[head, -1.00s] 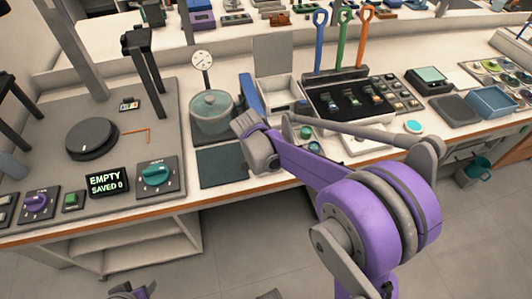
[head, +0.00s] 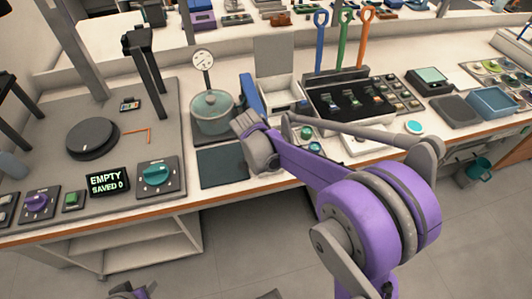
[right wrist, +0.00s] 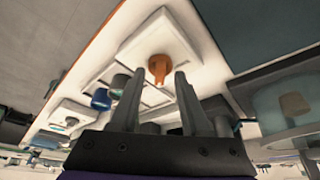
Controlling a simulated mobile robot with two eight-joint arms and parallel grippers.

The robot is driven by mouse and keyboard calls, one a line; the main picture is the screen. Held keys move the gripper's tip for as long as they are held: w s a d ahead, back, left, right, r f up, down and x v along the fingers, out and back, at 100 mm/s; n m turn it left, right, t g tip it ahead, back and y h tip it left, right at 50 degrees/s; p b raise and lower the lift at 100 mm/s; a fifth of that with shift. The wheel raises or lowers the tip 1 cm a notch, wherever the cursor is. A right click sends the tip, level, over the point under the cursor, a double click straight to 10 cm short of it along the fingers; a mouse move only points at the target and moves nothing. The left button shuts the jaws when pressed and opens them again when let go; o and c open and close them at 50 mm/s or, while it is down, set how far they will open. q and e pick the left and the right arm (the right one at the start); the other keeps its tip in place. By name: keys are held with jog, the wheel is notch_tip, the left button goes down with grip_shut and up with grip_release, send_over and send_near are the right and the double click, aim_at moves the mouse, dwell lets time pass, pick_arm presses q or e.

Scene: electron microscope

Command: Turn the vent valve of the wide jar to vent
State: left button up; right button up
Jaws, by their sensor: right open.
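The wide jar (head: 211,112), teal glass with a lid, stands on the bench behind and left of my right gripper (head: 240,128). The jar also shows at the right of the right wrist view (right wrist: 285,108). In that view an orange knob (right wrist: 160,68), likely the vent valve, sits on a pale square plate. My right gripper's open fingers (right wrist: 158,78) point toward the knob, which appears between their tips; contact cannot be told. In the head view my gripper hides the knob. A small piece at the bottom edge (head: 130,291) may be my left gripper.
A round gauge (head: 202,60) stands behind the jar. A dark mat (head: 222,168) lies in front of it. The bench front edge runs below my arm.

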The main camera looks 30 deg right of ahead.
jog(key=p+v, duration=0.1)
jog(key=v, duration=0.9)
jog(key=shift+a+r, duration=0.2)
jog(key=shift+r, duration=0.1)
jog(key=shift+s, duration=0.1)
jog(key=s+a+n+t+y+p, duration=0.1)
jog(key=s+a+n+y+p, duration=0.1)
jog(key=s+n, duration=0.4)
jog(key=s+a+n+t+y+p, duration=0.1)
jog(key=s+a+n, duration=0.3)
jog(key=s, duration=0.9)
jog(key=shift+s+f+n+t+y+p, duration=0.15)
jog(key=shift+f+n+t+y+p, duration=0.2)
jog(key=shift+n+t+p, duration=0.4)
